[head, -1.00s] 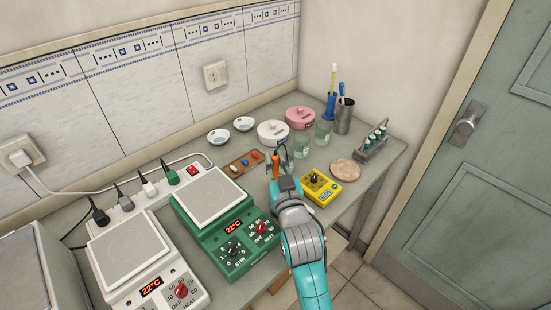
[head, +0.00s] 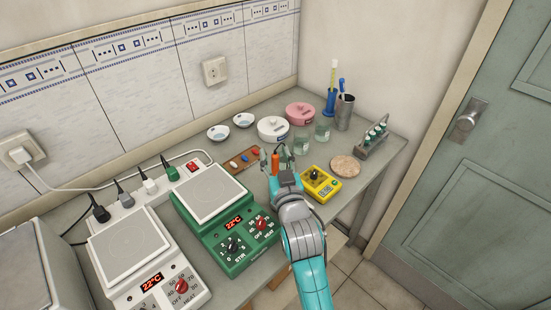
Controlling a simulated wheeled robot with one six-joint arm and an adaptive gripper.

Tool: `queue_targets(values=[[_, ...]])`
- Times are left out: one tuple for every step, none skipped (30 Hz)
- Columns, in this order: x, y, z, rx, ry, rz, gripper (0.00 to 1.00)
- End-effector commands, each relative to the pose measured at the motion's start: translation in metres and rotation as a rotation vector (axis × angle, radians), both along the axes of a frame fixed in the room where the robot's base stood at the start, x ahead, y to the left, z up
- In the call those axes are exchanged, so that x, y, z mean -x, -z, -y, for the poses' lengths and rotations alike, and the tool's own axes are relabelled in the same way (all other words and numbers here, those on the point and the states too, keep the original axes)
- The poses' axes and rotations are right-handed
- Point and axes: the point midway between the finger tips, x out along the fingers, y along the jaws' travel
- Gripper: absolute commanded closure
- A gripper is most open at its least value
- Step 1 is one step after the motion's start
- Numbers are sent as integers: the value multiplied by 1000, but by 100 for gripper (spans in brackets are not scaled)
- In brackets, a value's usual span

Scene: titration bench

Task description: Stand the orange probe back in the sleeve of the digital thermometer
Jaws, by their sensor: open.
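The orange probe (head: 275,161) shows as a short upright orange piece at the middle of the bench, just beyond my wrist. My gripper (head: 277,153) is open, with one finger to the left of the probe and one to the right. The probe's lower part is hidden behind my gripper, so I cannot tell whether it stands in the sleeve. The yellow digital thermometer (head: 321,185), with a black knob and a small display, lies just right of my gripper. Its sleeve cannot be made out.
A wooden tray (head: 231,167) with small coloured pieces lies left of my gripper. Glass beakers (head: 322,133) and a white lidded pot (head: 272,132) stand behind. A green hotplate (head: 211,235) is at left, a round cork mat (head: 346,166) at right.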

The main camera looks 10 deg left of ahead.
Motion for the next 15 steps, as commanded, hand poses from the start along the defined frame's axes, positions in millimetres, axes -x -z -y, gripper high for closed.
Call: queue_targets(values=[[0,-8,0,-2,0,4,52],[0,-13,0,-3,0,5,52],[0,-20,0,-3,0,5,52],[0,-26,0,-3,0,5,52],[0,-31,0,-3,0,4,52],[0,-39,0,-4,0,6,52],[0,-45,0,-3,0,5,52],[0,-50,0,-2,0,6,52],[0,-57,0,-2,0,5,52],[0,-62,0,-2,0,6,52],[0,-67,0,-2,0,6,52],[0,-72,0,-2,0,5,52],[0,-76,0,-2,0,4,52],[0,-79,0,-1,0,3,52],[0,-83,0,-1,0,3,52]])
